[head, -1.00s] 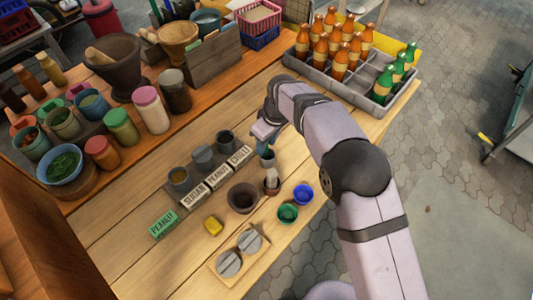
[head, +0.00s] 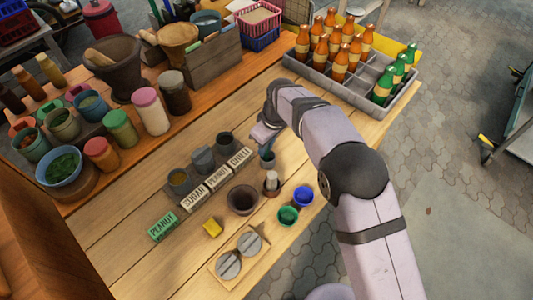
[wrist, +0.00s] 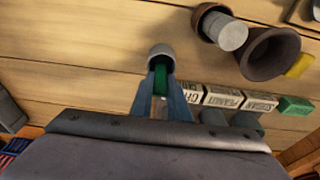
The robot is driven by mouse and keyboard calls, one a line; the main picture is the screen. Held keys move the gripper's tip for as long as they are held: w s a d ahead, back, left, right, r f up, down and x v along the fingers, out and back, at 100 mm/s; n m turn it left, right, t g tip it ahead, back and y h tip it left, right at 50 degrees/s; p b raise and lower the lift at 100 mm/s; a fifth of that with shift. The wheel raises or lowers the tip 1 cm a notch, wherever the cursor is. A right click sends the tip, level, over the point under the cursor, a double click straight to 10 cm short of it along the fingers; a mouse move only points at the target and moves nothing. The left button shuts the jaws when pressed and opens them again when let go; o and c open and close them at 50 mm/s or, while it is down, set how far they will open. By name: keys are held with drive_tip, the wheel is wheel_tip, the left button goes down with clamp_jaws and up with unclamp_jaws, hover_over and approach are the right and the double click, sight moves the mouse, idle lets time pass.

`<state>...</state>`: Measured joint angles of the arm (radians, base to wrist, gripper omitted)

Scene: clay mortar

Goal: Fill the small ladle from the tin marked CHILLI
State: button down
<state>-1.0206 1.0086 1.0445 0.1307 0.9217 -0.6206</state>
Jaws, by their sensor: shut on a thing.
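My gripper (head: 266,150) is shut on the green handle of the small ladle (wrist: 160,53). The ladle has a grey cup, beyond my fingertips in the wrist view; its contents are too dark to tell. In the head view it hangs above the table, right of the CHILLI tin. The CHILLI tin (head: 225,139) is grey with a dark inside, at the right end of a row of three behind the CHILLI label (head: 239,157). In the wrist view my gripper partly hides that label (wrist: 189,92).
The PEANUT (head: 203,158) and SUGAR (head: 179,179) tins stand left of CHILLI. A brown bowl (head: 242,199), a clay pot (head: 271,187) holding a pale cylinder, and green (head: 288,215) and blue (head: 303,196) cups stand in front. A bottle crate (head: 345,93) is at the back right.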

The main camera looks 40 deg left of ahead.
drive_tip(key=shift+r, duration=0.15)
drive_tip(key=shift+r+p, duration=2.45)
drive_tip(key=shift+r, duration=0.95)
drive_tip(key=s+a+r+t+y+p, duration=0.1)
drive_tip(key=s+a+r+p, duration=0.4)
drive_tip(key=a, duration=0.6)
drive_tip(key=shift+s+a+r+y, duration=0.4)
drive_tip(key=shift+s+y, duration=0.35)
drive_tip(key=shift+y, duration=0.05)
drive_tip(key=shift+f, duration=0.1)
drive_tip(key=shift+f+b, duration=2.55)
drive_tip(key=shift+f, duration=1.65)
drive_tip(key=shift+f, duration=0.25)
drive_tip(key=shift+f+b, duration=0.2)
drive_tip(key=shift+b, duration=0.1)
